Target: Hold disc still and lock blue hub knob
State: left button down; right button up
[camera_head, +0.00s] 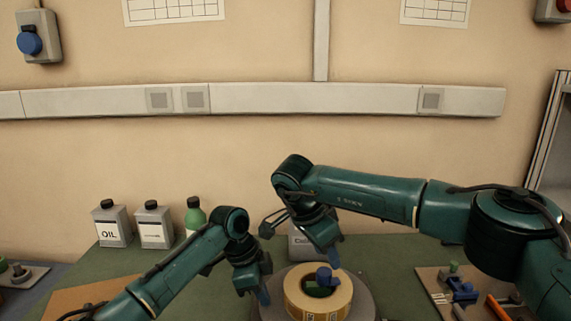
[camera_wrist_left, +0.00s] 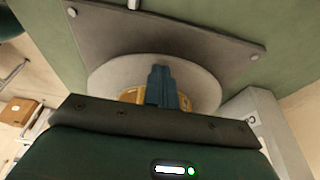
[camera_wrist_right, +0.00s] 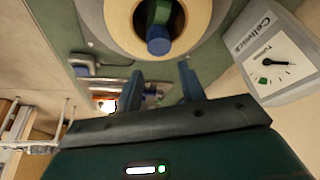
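The grey disc (camera_head: 365,308) lies flat on the bench and carries a cream tape reel (camera_head: 343,296). My left gripper (camera_head: 262,297) is low at the disc's left side. In the left wrist view its blue fingers (camera_wrist_left: 160,70) are together in front of the disc (camera_wrist_left: 105,78); whether they touch it is unclear.
A grey labelled device with a dial (camera_wrist_right: 280,58) stands behind the disc. A tool board (camera_head: 435,282) lies to the right.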

pick_arm(q)
jog(key=shift+s+f, duration=0.15)
jog(key=shift+f, duration=0.2)
pick_arm(e)
jog(key=shift+r, duration=0.15)
pick_arm(q)
notch_tip(320, 180, up, 6)
jog(key=p, duration=0.7)
jog(key=shift+r, duration=0.25)
jog(key=shift+f, duration=0.1)
pick_arm(e)
notch_tip(320, 180, up, 6)
jog(key=shift+r, duration=0.2)
